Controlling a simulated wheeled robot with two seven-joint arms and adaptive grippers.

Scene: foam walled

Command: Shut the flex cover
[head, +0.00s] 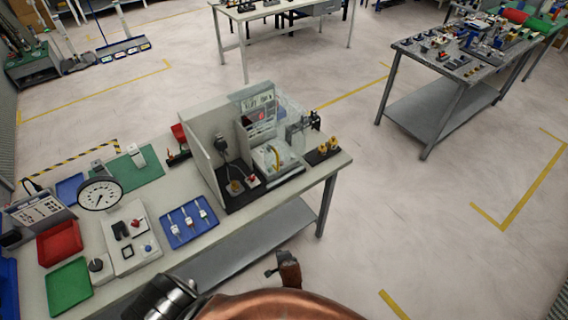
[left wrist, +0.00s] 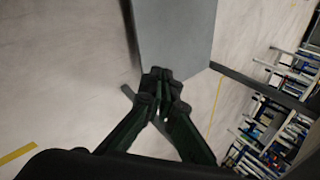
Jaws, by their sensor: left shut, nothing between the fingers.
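The grey-walled station (head: 205,165) stands at the right end of the long table. Inside it is a white fixture (head: 270,160) with a yellow curved strip on it. A clear, see-through panel (head: 290,110), which looks like the flex cover, stands raised behind the fixture; its exact edges and angle are hard to tell. My left gripper (left wrist: 163,85) shows in the left wrist view, its dark fingers together with nothing between them, in front of a grey surface. In the head view its fingers do not show. My right gripper is not in view.
A blue tray with several small parts (head: 174,235), a red tray (head: 60,243), a green tray (head: 69,287) and a round dial gauge (head: 100,194) occupy the table left of the station. A black block with yellow pieces (head: 318,156) sits at its right.

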